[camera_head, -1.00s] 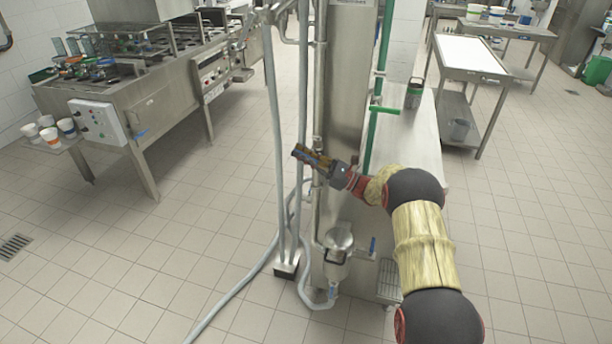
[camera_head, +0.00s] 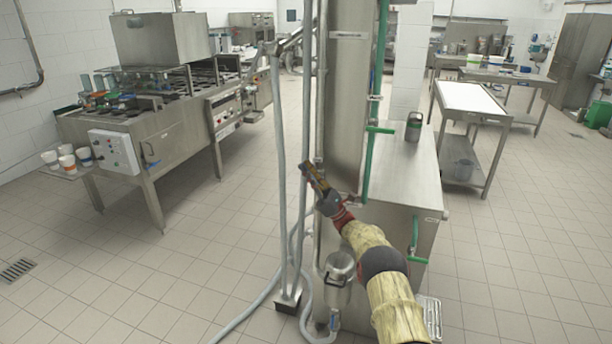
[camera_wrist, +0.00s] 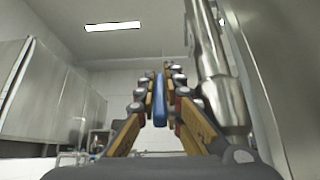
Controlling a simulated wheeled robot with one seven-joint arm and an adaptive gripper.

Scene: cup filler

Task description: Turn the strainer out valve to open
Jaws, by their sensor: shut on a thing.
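My gripper (camera_head: 308,168) is beside the thin vertical steel pipe at the left of the tall steel column, pointing up and to the left. In the wrist view, the fingers of my gripper (camera_wrist: 159,85) are shut on a slim blue valve handle (camera_wrist: 160,98), which stands upright between them. A steel pipe with a fitting (camera_wrist: 222,90) runs just right of the fingers. In the head view, the handle is mostly hidden by my gripper. The steel strainer pot (camera_head: 339,270) stands low at the column's foot, below my gripper.
The tall steel column (camera_head: 347,100) and a steel cabinet (camera_head: 385,225) stand close by my arm. Green pipes (camera_head: 374,150) run along the column. Grey hoses (camera_head: 283,180) hang at the left. The tiled floor (camera_head: 190,260) further left is clear.

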